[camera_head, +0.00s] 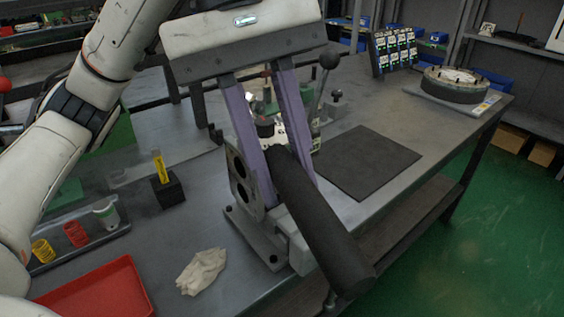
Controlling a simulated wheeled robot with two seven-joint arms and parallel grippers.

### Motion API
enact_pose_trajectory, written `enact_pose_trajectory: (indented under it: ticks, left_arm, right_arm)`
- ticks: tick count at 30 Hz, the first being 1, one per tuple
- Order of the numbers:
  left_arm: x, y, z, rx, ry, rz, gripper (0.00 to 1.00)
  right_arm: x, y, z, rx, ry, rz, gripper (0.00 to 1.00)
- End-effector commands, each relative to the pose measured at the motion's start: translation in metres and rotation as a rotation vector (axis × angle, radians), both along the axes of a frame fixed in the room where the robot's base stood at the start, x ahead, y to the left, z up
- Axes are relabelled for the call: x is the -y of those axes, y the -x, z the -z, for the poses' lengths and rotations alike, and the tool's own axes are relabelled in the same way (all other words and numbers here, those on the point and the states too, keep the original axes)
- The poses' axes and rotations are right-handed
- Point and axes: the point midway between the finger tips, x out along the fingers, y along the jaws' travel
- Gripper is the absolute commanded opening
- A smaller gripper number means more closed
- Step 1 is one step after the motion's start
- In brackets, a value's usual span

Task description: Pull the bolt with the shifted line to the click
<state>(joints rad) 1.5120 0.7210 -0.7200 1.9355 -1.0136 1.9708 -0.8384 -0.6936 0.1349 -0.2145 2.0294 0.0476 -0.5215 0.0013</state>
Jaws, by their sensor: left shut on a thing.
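The valve block (244,184) stands on a grey base plate (252,240) near the table's front edge. A thick dark cylinder (325,232) juts from it toward the lower right. My left gripper (290,180) reaches down from above with two purple fingers. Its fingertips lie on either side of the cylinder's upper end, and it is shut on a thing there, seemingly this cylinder. I cannot make out a shifted line or tell the separate bolts apart. My right gripper is not in view.
A ball-topped lever (326,74) rises behind the block. A black mat (366,162) lies to the right. A white cloth (202,271), a red tray (95,292) and a black block with a yellow tag (167,188) are at left. A round flange (454,86) is at the far right.

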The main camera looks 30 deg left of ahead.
Motion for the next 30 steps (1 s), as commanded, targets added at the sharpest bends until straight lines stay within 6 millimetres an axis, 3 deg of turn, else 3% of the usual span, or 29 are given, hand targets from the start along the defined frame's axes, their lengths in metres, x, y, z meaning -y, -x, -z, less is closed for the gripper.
enact_pose_trajectory:
  ticks: [10, 24, 30]
  left_arm:
    - [0.000, 0.000, -0.014, 0.002, 0.003, 0.001, 0.00]
    - [0.000, 0.000, -0.065, 0.002, 0.003, 0.001, 0.00]
    - [0.000, 0.000, -0.066, 0.002, 0.003, 0.000, 0.00]
  right_arm:
    - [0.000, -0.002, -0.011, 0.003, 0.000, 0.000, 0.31]
    - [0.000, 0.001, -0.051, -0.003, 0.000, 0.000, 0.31]
    - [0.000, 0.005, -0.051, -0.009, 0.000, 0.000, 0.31]
